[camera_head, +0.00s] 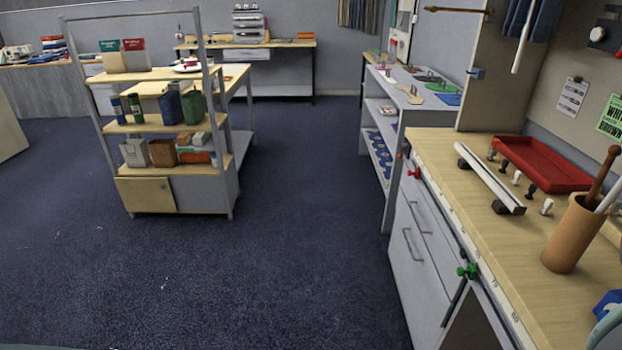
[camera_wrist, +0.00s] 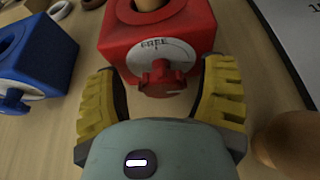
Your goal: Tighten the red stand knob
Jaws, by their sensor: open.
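The red stand (camera_wrist: 160,30) is at the top middle of the wrist view, with a wooden rod in its top. Its front has a pale dial plate marked "FREE". The red stand knob (camera_wrist: 162,80) sticks out from the front below the plate. My gripper (camera_wrist: 162,72) is open, with one yellow finger on each side of the knob and visible gaps between. The fingertips are close to the stand's front; whether they touch it I cannot tell. A blue stand (camera_wrist: 45,48) with a blue knob (camera_wrist: 12,101) is to the left. I cannot make out the red stand in the head view.
In the wrist view, a rounded wooden object (camera_wrist: 290,142) is close by my right finger, and a white sheet (camera_wrist: 292,30) is at upper right. In the head view, the long worktop (camera_head: 450,160) holds a red tray (camera_head: 545,165) and a brown cup (camera_head: 572,238).

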